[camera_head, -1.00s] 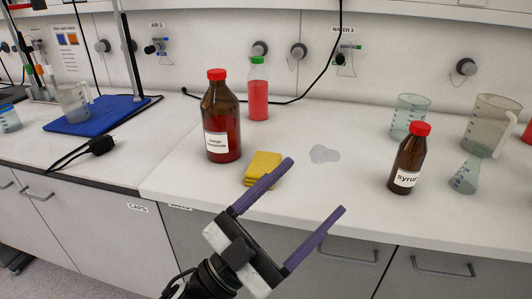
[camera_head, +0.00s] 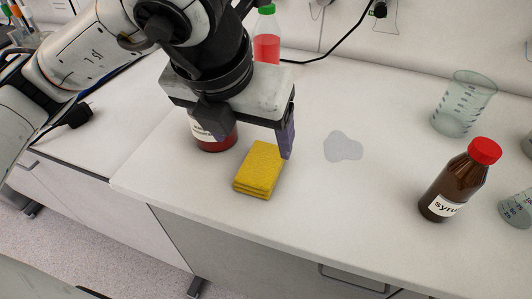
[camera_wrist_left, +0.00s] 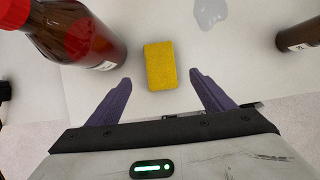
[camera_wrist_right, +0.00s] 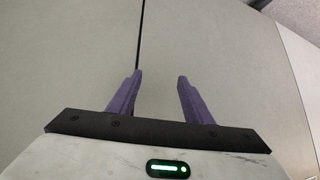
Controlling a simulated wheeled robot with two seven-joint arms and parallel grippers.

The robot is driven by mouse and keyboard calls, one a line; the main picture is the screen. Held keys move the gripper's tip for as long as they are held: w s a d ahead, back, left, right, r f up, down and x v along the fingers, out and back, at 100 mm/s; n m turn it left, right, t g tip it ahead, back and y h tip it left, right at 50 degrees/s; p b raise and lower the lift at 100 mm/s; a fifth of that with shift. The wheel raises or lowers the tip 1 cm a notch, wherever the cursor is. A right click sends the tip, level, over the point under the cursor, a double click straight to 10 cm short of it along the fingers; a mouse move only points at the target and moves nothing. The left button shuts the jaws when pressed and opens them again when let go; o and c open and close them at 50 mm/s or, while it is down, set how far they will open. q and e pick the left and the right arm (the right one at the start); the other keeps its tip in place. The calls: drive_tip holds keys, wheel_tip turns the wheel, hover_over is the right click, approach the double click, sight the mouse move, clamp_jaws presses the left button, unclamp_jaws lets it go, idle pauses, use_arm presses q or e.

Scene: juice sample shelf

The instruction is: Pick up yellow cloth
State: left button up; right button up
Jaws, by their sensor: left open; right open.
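The yellow cloth (camera_head: 259,170) lies folded in layers on the white bench near its front edge. In the left wrist view the cloth (camera_wrist_left: 160,66) lies ahead, between the lines of the two fingers. My left gripper (camera_head: 253,143) is open and empty above and behind the cloth, with its purple fingers pointing down; its fingers also show in the left wrist view (camera_wrist_left: 160,90). They do not touch the cloth as far as I can tell. My right gripper shows only in the right wrist view (camera_wrist_right: 158,85), open and empty, facing grey cabinet fronts.
A brown bottle (camera_head: 212,138) stands just left of the cloth, partly hidden by my left gripper. A red-filled bottle (camera_head: 266,48) stands behind. A clear puddle (camera_head: 343,146) lies right of the cloth. The brown syrup bottle (camera_head: 455,185) and a beaker (camera_head: 462,105) stand farther right.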

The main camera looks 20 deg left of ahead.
sight(262, 162)
use_arm(q)
drive_tip(key=x, duration=0.3)
drive_tip(key=shift+w+a+f, duration=0.1)
drive_tip(key=shift+f, duration=0.3)
drive_tip(key=x, duration=0.6)
drive_tip(key=shift+w+r+p, duration=0.1)
drive_tip(key=shift+p, duration=0.25)
drive_tip(key=shift+f+b, duration=0.25)
drive_tip(key=shift+b, duration=0.4)
drive_tip(key=shift+c, duration=0.3)
drive_tip(key=c, duration=1.1)
